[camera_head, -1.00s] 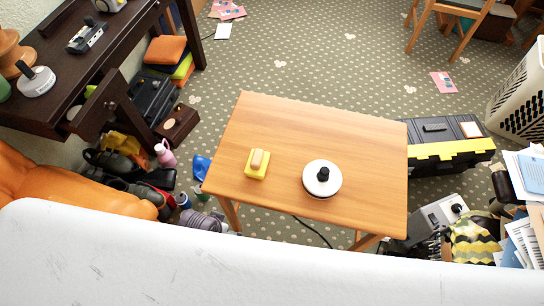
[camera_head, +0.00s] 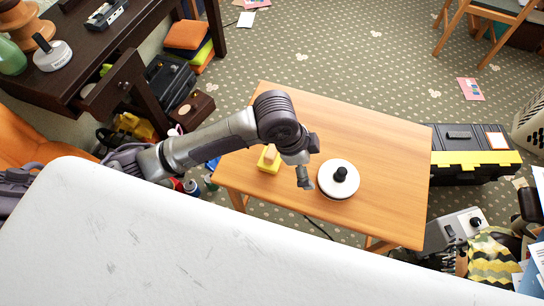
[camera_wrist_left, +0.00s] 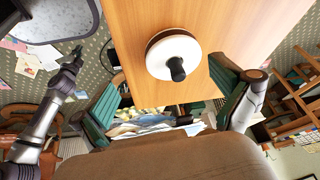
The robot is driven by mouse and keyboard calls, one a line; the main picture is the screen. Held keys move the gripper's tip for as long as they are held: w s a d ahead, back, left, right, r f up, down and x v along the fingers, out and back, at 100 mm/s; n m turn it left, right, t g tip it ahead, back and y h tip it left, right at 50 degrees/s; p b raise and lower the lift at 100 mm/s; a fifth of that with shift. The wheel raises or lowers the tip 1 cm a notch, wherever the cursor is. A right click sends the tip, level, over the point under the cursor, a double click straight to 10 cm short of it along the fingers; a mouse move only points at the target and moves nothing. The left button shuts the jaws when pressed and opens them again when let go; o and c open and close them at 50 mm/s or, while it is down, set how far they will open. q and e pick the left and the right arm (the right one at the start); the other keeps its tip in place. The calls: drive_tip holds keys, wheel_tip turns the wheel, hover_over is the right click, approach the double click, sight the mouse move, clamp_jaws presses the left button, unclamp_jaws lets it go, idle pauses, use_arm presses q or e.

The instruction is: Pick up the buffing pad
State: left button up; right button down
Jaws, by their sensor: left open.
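The buffing pad appears to be the white round disc with a black knob (camera_head: 338,180), lying flat on the wooden table (camera_head: 390,205). In the left wrist view the disc (camera_wrist_left: 172,49) shows its dark rim and black knob. My left gripper (camera_head: 304,181) is just left of the disc in the head view, apart from it.
A yellow block with a tan top (camera_head: 267,164) sits left of the disc, partly behind my arm. A black and yellow toolbox (camera_head: 470,153) stands right of the table. A dark desk (camera_head: 75,60) is at the upper left. The table's right part is clear.

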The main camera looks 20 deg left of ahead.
sight(271, 151)
use_arm(q)
drive_tip(key=w+a+r+m+g+y, duration=0.1)
drive_tip(key=w+a+r+m+y, duration=0.15)
drive_tip(key=a, duration=0.35)
drive_tip(key=w+a+r+m+g+y, duration=0.1)
drive_tip(key=w+a+y, duration=0.15)
drive_tip(key=a, duration=0.25)
drive_tip(key=shift+h, duration=0.4)
drive_tip(key=f, duration=0.4)
drive_tip(key=f+b, duration=0.1)
drive_tip(key=f, duration=0.8)
drive_tip(key=shift+w+f, duration=0.25)
drive_tip(key=shift+f, duration=0.1)
drive_tip(key=shift+s+r, duration=0.1)
drive_tip(key=shift+s, duration=0.05)
drive_tip(key=c, duration=1.2)
drive_tip(key=shift+c, duration=1)
